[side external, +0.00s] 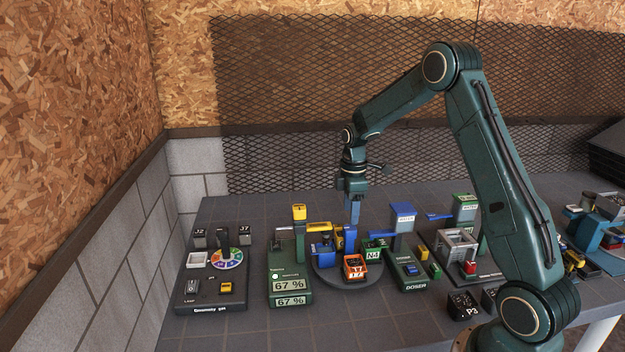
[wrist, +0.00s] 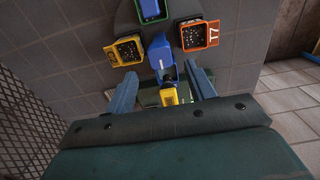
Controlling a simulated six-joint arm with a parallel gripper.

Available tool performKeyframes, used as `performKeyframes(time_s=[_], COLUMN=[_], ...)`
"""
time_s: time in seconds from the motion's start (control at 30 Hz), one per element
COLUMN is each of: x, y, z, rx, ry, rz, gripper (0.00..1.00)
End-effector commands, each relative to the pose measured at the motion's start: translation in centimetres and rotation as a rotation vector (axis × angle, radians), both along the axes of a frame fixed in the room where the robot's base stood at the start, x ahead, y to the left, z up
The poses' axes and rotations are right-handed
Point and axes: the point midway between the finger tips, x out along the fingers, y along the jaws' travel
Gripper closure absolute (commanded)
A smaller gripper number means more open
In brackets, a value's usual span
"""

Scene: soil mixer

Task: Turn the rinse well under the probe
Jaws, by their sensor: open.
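A dark round turntable (side external: 348,281) carries several coloured wells. The orange-rimmed T7 well (side external: 354,268) is at its front, the green N4 well (side external: 374,246) at its right, and a blue well (side external: 322,249) at its left, beside the meter. A yellow well shows in the wrist view (wrist: 125,50). The probe, with a yellow top (side external: 299,212), stands on the green meter (side external: 290,285). My gripper (side external: 351,232) is open, pointing down over the turntable. In the wrist view its fingers (wrist: 162,80) straddle blue and yellow parts; I cannot tell if they touch.
The meter reads 67 %. A dark panel (side external: 210,300) with a colour wheel is at the left. A doser (side external: 408,275), a blue-topped post (side external: 403,215) and a grey frame (side external: 457,250) stand to the right. Bare grey table lies behind the turntable.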

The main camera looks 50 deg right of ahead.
Motion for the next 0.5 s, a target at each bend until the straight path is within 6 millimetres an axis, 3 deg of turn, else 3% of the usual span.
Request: performKeyframes(time_s=[0.3,0.5], x=[0.1,0.1], y=[0.0,0.0], z=[5.5,7.6], rx=[-0.001,-0.001], ry=[-0.004,-0.004], rz=[0.001,0.001], gripper=[0.45,0.45])
